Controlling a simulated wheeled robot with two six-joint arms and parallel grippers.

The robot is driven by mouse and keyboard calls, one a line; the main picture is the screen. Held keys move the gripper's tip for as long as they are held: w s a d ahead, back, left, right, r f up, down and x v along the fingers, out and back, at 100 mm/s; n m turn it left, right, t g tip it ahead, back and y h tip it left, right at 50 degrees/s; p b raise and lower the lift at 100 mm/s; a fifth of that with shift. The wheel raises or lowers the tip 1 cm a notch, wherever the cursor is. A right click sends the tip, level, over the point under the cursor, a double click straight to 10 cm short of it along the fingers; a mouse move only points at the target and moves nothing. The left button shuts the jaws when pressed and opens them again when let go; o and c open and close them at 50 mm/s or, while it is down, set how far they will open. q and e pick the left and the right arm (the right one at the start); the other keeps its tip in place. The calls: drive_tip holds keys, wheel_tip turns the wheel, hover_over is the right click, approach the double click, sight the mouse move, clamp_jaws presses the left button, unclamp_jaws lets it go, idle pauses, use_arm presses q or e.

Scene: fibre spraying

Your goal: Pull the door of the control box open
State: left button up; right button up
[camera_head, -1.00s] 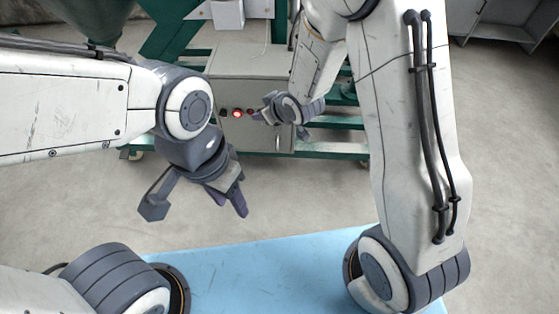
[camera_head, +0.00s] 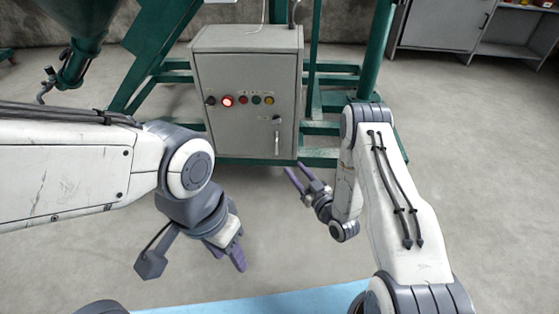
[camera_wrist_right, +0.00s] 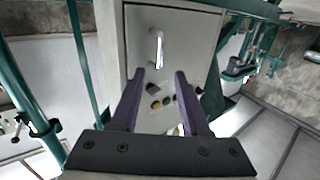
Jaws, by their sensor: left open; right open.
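The control box (camera_head: 250,60) is a grey cabinet on a green frame at the upper middle of the head view. Its door (camera_head: 250,135) looks shut, with a row of buttons and a lit red lamp (camera_head: 227,101). A silver handle (camera_head: 277,140) sits at the door's lower right. In the right wrist view the handle (camera_wrist_right: 157,47) shows beyond and between the fingertips. My right gripper (camera_head: 294,174) is open and empty, below and right of the handle, apart from it. My left gripper (camera_head: 229,252) is open and empty, lower left, well away from the box.
Green frame beams (camera_head: 328,128) run beside and beneath the box. A green hopper (camera_head: 75,20) stands at the upper left. A grey metal cabinet (camera_head: 440,25) is at the upper right. The concrete floor between is clear. A blue surface (camera_head: 270,307) lies at the bottom.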

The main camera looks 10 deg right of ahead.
sight(277, 149)
drive_tip(key=b+x, duration=0.4)
drive_tip(key=x, duration=0.5)
drive_tip(key=shift+w+a+b, duration=0.1)
drive_tip(key=shift+b, duration=0.3)
drive_tip(key=shift+w+a, duration=0.15)
drive_tip(key=shift+w, duration=0.35)
drive_tip(key=shift+r, duration=0.1)
clamp_jaws()
idle(0.4)
